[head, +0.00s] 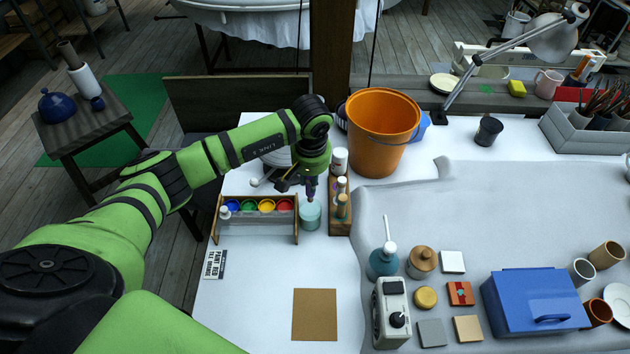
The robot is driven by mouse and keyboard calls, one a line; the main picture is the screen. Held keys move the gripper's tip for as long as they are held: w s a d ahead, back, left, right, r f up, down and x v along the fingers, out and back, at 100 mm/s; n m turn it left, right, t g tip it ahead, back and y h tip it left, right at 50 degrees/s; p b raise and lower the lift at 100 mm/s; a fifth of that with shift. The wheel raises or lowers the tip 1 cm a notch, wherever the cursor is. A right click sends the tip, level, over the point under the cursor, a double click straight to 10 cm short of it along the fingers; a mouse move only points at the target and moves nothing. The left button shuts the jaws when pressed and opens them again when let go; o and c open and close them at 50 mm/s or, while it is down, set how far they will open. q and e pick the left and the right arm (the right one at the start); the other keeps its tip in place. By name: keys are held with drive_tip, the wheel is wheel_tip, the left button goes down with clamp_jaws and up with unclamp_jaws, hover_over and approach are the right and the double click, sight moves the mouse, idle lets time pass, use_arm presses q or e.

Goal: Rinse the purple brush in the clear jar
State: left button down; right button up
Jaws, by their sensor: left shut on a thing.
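My left gripper (310,179) points down at the back of the white table, shut on the purple brush (311,190). The brush is upright, with its lower end at the mouth of the clear jar (311,218). The jar holds pale blue-green liquid and stands right of the paint rack. I cannot tell whether the bristles are inside the jar or just above it. The gripper hides the top of the brush. My right gripper is not in view.
A wooden rack (262,228) with several paint pots is close left of the jar. A narrow wooden holder (339,227) with handled tools is close right. An orange bucket (378,140) stands behind. A brown board (315,314) lies in front, with clear white table between.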

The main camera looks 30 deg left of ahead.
sight(310, 198)
use_arm(q)
drive_tip(key=shift+w+a+f, duration=0.1)
drive_tip(key=shift+a+f, duration=0.05)
drive_tip(key=shift+a, duration=0.05)
drive_tip(key=shift+d+f+b, duration=0.1)
drive_tip(key=shift+f+b, duration=0.25)
drive_tip(key=shift+f, duration=0.3)
wheel_tip(310, 198, down, 2)
drive_tip(key=shift+f+b, duration=0.2)
drive_tip(key=shift+b, duration=0.9)
wheel_tip(310, 198, down, 4)
drive_tip(key=b, duration=0.3)
drive_tip(key=shift+r, duration=0.15)
drive_tip(key=shift+b, duration=0.3)
